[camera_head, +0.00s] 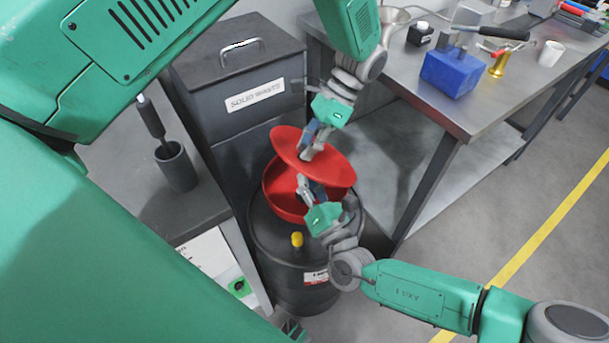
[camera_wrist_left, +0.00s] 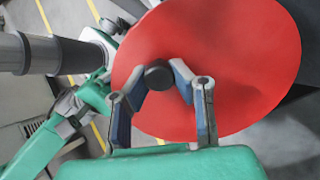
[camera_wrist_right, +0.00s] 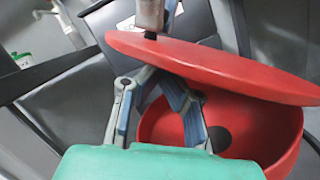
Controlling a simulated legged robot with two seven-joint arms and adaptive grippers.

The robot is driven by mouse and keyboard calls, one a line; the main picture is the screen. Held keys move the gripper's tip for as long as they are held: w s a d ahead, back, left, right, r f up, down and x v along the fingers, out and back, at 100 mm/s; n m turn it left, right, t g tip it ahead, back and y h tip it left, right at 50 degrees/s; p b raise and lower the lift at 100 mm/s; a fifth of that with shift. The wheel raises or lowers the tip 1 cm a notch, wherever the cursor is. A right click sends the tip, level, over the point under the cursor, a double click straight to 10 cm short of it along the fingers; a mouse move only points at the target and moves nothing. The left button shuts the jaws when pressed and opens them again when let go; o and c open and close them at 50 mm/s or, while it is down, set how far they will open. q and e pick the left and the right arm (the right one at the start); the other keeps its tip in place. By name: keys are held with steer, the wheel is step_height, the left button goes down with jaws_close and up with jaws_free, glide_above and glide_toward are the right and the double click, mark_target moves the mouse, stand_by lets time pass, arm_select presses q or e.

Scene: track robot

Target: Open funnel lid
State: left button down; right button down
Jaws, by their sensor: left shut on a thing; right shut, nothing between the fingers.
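The red funnel lid (camera_head: 335,166) is raised and tilted over the red funnel (camera_head: 272,193), leaving an open gap. My left gripper (camera_head: 309,151) is above the lid and shut on its dark knob (camera_wrist_left: 158,75). The lid (camera_wrist_left: 235,60) fills much of the left wrist view. My right gripper (camera_head: 304,184) is shut and empty at the gap, just below the lid's edge. In the right wrist view the lid (camera_wrist_right: 215,63) lies above the funnel bowl (camera_wrist_right: 270,130), and the right fingertips are close under the lid; I cannot tell whether they touch it.
The funnel sits on a black drum (camera_head: 275,240) with a yellow cap (camera_head: 297,239). A dark solid waste bin (camera_head: 235,75) stands behind. A metal table (camera_head: 440,95) with a blue block (camera_head: 450,72) is at the right. A low bench with a dark cup (camera_head: 176,168) is at the left.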

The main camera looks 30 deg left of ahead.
arm_select(q)
steer(key=shift+a+r, duration=0.1)
steer(key=shift+a, duration=0.15)
arm_select(e)
steer(key=shift+w+r, duration=0.15)
steer(key=shift+r, duration=0.1)
steer(key=shift+w+d+r+m, duration=0.3)
steer(key=shift+w+r, duration=0.1)
steer(key=shift+r, duration=0.2)
arm_select(q)
steer(key=shift+s+a, duration=0.1)
steer(key=shift+s, duration=0.05)
arm_select(e)
steer(key=shift+w+r, duration=0.2)
steer(key=shift+r, duration=0.2)
arm_select(q)
steer(key=c, duration=1.3)
jaws_free()
arm_select(e)
steer(key=shift+a, duration=0.1)
arm_select(q)
steer(key=shift+f, duration=0.2)
